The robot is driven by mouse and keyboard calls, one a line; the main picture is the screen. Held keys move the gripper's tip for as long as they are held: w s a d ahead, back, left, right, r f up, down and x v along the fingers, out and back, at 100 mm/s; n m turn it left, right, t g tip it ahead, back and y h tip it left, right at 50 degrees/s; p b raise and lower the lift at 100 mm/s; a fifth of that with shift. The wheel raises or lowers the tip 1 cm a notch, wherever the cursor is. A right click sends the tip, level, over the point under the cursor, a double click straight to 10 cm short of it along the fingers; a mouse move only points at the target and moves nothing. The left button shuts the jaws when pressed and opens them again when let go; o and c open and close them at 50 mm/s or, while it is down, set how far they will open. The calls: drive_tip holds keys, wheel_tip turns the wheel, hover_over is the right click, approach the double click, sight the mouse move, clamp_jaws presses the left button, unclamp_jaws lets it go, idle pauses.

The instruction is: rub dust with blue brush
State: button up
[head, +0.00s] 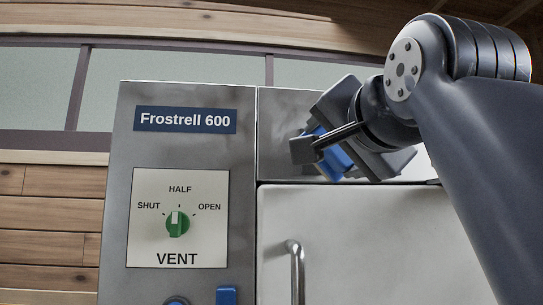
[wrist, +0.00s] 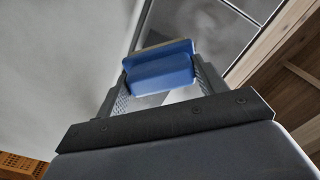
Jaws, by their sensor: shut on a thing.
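My gripper (head: 327,147) is shut on a blue brush (head: 338,160) and holds it up in front of the grey metal panel at the top of the Frostrell 600 cabinet (head: 275,130). In the wrist view the brush (wrist: 163,68) sits between the two fingers, its blue block facing me with a pale edge along its far side. I cannot tell whether the brush touches the panel. Dark smudges, possibly dust, show on the metal (head: 290,108) near the gripper.
A vent panel (head: 178,250) has a green knob (head: 177,222) pointing near HALF. A door (head: 350,240) with a metal handle (head: 296,270) is below the gripper. Blue parts (head: 227,295) show at the bottom edge. Wooden walls (head: 50,215) and windows (head: 170,75) stand behind.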

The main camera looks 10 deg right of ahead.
drive_tip(key=shift+w, duration=0.9)
drive_tip(key=shift+s+d, duration=0.1)
drive_tip(key=shift+d, duration=1.7)
drive_tip(key=d, duration=1)
drive_tip(key=shift+a, duration=6.8)
